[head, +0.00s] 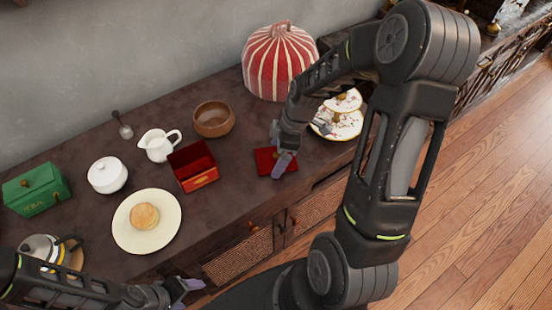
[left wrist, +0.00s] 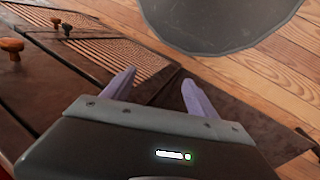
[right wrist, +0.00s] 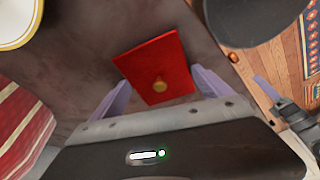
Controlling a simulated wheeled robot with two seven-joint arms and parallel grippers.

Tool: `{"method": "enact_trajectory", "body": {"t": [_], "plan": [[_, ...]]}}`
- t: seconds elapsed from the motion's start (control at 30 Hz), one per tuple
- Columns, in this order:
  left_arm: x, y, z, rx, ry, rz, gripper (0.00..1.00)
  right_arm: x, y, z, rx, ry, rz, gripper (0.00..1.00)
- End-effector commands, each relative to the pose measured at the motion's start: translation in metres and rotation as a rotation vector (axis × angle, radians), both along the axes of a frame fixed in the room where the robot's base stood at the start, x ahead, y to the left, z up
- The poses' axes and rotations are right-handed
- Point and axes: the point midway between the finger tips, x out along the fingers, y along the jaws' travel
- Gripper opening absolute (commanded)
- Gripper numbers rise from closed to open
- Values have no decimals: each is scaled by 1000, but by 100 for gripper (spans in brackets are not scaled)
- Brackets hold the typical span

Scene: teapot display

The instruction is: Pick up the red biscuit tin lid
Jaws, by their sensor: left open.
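The red biscuit tin lid (head: 265,158) lies flat on the dark sideboard, right of the open red tin (head: 193,168). In the right wrist view the lid (right wrist: 150,62) shows its brass knob (right wrist: 159,85) and lies ahead of the spread fingers. My right gripper (head: 280,150) is open and empty over the lid, partly covering it in the head view; its fingers also show in the right wrist view (right wrist: 160,88). My left gripper (head: 187,287) is open and empty, low before the sideboard's front edge; its fingers also show in the left wrist view (left wrist: 155,82).
A plate with a round biscuit (head: 145,215), a white jug (head: 158,145) and a brown bowl (head: 213,119) stand left of the lid. A red striped tea cosy (head: 279,62) and a floral lidded dish (head: 345,125) stand behind and right. Bare sideboard surrounds the lid.

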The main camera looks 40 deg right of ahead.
Motion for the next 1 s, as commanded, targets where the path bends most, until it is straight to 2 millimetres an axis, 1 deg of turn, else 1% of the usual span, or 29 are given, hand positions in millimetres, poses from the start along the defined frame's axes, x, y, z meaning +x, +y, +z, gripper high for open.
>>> {"method": "enact_trajectory", "body": {"t": [0.03,0.3,0.4,0.6,0.73,0.87,1.0], "plan": [[0,0,0,0,0,0,67,0,0,0,0,0,0,75],[0,0,0,0,0,0,67,0,0,0,0,0,0,53],[0,0,0,0,0,0,67,0,0,0,0,0,0,46],[0,0,0,0,0,0,67,0,0,1,-1,-1,0,46],[0,0,0,0,0,0,67,1,0,7,0,-2,0,46],[0,0,-1,0,0,0,67,2,0,25,-1,-6,1,46],[0,0,-3,0,0,0,67,2,-1,52,-3,-7,0,46]]}}
